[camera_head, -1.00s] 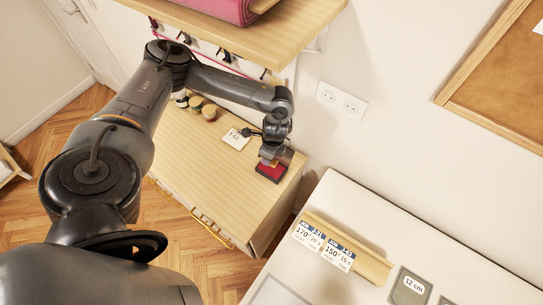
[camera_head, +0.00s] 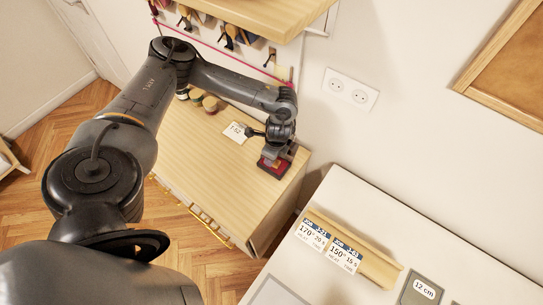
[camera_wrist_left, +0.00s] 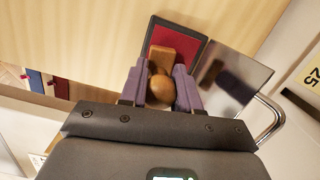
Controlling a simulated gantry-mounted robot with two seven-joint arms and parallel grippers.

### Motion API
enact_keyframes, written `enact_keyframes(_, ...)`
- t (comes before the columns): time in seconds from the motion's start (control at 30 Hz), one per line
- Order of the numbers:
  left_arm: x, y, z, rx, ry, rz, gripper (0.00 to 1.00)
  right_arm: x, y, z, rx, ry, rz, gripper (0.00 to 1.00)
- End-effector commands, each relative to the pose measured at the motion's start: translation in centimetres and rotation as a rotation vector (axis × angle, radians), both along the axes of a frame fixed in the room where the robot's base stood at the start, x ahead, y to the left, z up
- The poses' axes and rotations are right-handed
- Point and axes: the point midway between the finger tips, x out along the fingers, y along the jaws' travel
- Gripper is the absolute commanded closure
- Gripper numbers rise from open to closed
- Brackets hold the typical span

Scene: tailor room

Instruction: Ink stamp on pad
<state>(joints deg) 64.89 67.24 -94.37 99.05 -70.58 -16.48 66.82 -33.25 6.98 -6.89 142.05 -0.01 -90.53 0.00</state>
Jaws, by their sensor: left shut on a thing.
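My left gripper (camera_head: 274,155) is over the ink pad (camera_head: 272,172) at the right end of the wooden cabinet top. In the left wrist view my left gripper (camera_wrist_left: 160,86) is shut on the round handle of the wooden stamp (camera_wrist_left: 160,58). The stamp's block overlaps the lower part of the red ink pad (camera_wrist_left: 186,44), which has a black frame and a grey lid open to the right. I cannot tell whether the stamp's face touches the pad. In the head view the gripper mostly hides the stamp. My right gripper is not in view.
A small white card (camera_head: 236,132) lies left of the pad, with several round spools (camera_head: 209,103) further back. A wooden shelf (camera_head: 265,15) hangs above, with tools below it. A white table (camera_head: 345,205) with a label holder (camera_head: 365,262) stands at right. The cabinet's front half is clear.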

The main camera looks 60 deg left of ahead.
Motion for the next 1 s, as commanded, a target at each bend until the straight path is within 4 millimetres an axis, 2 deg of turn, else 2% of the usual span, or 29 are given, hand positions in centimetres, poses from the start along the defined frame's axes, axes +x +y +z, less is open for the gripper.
enact_keyframes(1.0,0.01,-0.01,-0.92,0.000,0.000,-0.001,0.99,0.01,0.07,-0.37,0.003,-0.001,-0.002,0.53)
